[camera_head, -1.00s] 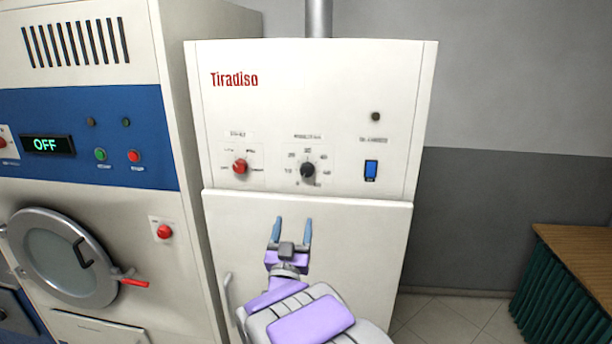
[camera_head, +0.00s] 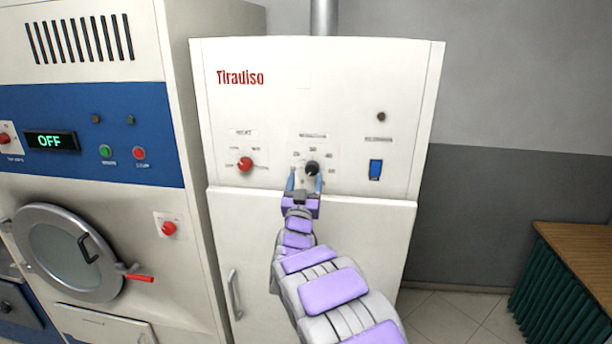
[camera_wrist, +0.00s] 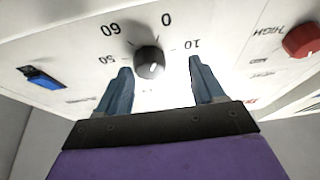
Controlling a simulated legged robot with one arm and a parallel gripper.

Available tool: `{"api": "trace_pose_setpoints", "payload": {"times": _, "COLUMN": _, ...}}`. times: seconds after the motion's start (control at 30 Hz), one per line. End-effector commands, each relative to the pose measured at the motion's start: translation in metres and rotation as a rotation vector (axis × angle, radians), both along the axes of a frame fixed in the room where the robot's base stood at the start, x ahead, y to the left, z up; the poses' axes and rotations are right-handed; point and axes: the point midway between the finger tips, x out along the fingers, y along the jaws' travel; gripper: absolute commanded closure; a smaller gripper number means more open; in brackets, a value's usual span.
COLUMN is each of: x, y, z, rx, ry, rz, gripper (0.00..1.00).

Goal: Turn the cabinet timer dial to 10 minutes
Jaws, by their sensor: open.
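The timer dial (camera_head: 312,168) is a black knob on the front of the white cabinet (camera_head: 300,100), with a printed number scale around it. In the wrist view the knob (camera_wrist: 150,62) appears with 0, 10, 50 and 60 readable. A small white mark shows on the knob's lower part there; I cannot tell which number it points to. My gripper (camera_head: 305,177) is open at the dial, just below and slightly left of it in the head view. In the wrist view its fingertips (camera_wrist: 160,67) straddle the knob, which is closer to the left finger. Contact is unclear.
A red knob (camera_head: 245,164) sits left of the dial and a blue switch (camera_head: 375,170) to its right. A cabinet door with a handle (camera_head: 234,294) is below. A dry-cleaning machine (camera_head: 85,190) stands left. A wooden-topped table (camera_head: 575,246) stands right.

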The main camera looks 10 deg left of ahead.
Motion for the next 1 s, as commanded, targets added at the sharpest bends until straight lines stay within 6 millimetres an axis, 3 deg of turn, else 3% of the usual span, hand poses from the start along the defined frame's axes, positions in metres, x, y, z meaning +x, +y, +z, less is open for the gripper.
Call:
{"api": "trace_pose_setpoints", "payload": {"times": 0.23, "x": 0.018, "y": -0.009, "z": 0.007, "rx": 0.004, "ry": 0.003, "rz": -0.001, "gripper": 0.32}}
{"api": "trace_pose_setpoints", "payload": {"times": 0.6, "x": 0.019, "y": 0.000, "z": 0.007, "rx": -0.002, "ry": 0.002, "rz": -0.001, "gripper": 0.32}}
{"api": "trace_pose_setpoints", "payload": {"times": 1.0, "x": 0.019, "y": -0.002, "z": 0.008, "rx": -0.001, "ry": 0.001, "rz": 0.003, "gripper": 0.70}}
